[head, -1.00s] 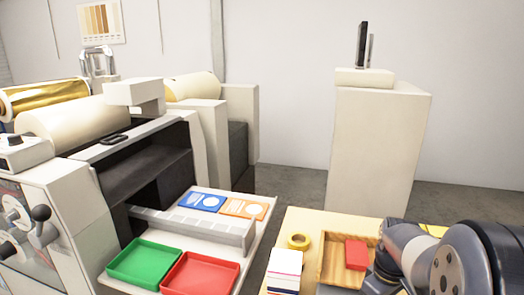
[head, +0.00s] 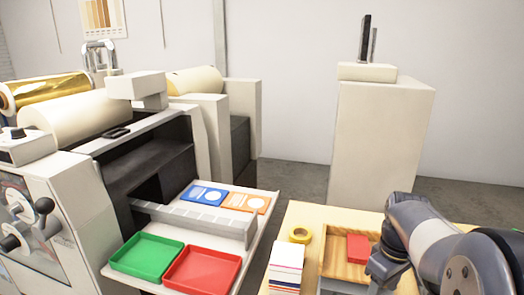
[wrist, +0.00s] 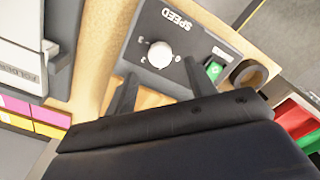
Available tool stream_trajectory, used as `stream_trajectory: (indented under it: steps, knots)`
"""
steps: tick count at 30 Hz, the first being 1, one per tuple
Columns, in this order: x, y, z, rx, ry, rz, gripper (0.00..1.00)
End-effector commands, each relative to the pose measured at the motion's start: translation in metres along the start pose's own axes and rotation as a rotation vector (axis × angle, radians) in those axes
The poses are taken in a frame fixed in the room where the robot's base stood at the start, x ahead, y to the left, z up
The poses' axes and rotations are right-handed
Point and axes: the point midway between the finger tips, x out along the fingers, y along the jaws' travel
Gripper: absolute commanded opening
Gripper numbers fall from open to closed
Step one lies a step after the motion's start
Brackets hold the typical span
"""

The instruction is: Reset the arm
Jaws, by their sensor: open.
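My gripper (wrist: 160,88) shows in the wrist view with its two dark fingers apart and nothing between them. Beyond the fingers is a dark control box (wrist: 222,42) marked SPEED, with a white knob (wrist: 160,54) and a green switch (wrist: 214,69). I cannot tell how far the fingers are from it. In the head view my arm is bent at the lower right, over the right side of the wooden table (head: 310,215). The fingers cannot be made out there.
A wooden tray (head: 336,268) with a red block (head: 358,248), a tape roll (head: 300,234) and a card stack (head: 286,264) are left of my arm. The machine's shelf holds green (head: 146,256) and red (head: 202,270) trays. A pale cabinet (head: 380,145) stands behind.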

Motion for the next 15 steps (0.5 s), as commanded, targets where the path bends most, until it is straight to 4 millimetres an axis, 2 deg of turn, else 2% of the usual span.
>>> stream_trajectory:
  steps: [8,15]
  knots:
    - [-0.057,0.000,0.000,0.000,0.003,0.004,0.52]
    - [-0.009,-0.001,0.001,0.000,-0.005,-0.005,0.52]
